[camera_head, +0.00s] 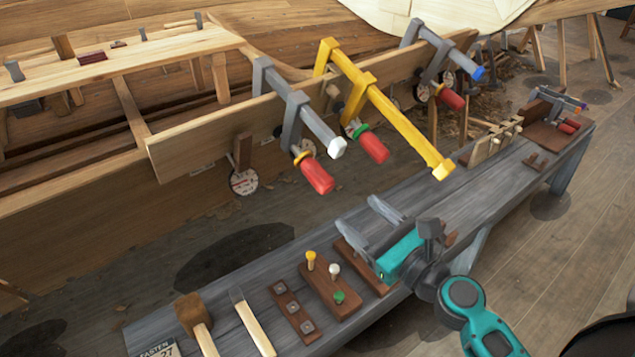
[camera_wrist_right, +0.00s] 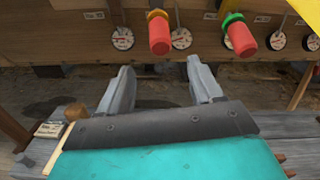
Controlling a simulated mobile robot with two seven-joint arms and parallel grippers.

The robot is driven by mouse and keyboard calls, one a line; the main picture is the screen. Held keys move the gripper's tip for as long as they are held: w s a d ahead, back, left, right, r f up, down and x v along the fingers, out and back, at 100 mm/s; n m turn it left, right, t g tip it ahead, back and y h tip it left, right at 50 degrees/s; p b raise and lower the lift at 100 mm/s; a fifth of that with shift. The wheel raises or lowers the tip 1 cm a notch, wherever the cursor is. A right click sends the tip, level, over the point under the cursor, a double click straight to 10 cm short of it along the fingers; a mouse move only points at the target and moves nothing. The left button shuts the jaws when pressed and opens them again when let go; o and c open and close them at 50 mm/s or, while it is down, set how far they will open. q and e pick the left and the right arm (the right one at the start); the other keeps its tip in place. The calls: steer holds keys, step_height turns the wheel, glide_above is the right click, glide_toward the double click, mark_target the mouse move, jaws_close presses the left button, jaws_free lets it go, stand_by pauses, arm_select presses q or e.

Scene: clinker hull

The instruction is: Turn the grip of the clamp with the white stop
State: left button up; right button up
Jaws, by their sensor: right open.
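The clamp with the white stop (camera_head: 337,147) is grey and hangs on the hull's plank, leftmost of three clamps. Its red grip (camera_head: 315,178) has a yellow collar and hangs below the bar; it also shows at the top of the right wrist view (camera_wrist_right: 159,36). My right gripper (camera_head: 358,213) is open and empty, its two grey fingers apart, above the bench and lower right of this grip. In the right wrist view the grip lies beyond the gap between the fingertips (camera_wrist_right: 160,68), not touching them. My left gripper is not in view.
A yellow clamp (camera_head: 400,130) with a green-collared red grip (camera_wrist_right: 242,38) is just right. A grey clamp with a blue stop (camera_head: 478,73) is farther right. The bench (camera_head: 470,205) holds a mallet (camera_head: 193,315), a chisel (camera_head: 250,325) and a pegged block (camera_head: 325,290). Round gauges (camera_head: 243,182) sit on the plank.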

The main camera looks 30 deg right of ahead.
mark_target(329, 189)
steer(key=w, duration=0.1)
steer(key=w+p, duration=0.1)
steer(key=w, duration=0.2)
steer(key=shift+w+a+r, duration=0.1)
steer(key=shift+a+r, duration=0.1)
steer(key=shift+a, duration=0.05)
arm_select(q)
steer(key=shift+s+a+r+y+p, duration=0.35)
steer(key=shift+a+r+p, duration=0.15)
steer(key=shift+p, duration=0.25)
arm_select(e)
steer(key=w, duration=0.2)
steer(key=w+a, duration=0.1)
steer(key=w, duration=0.5)
steer(key=shift+a+f, duration=0.15)
steer(key=shift+f, duration=0.05)
steer(key=shift+s, duration=0.1)
steer(key=c, duration=1)
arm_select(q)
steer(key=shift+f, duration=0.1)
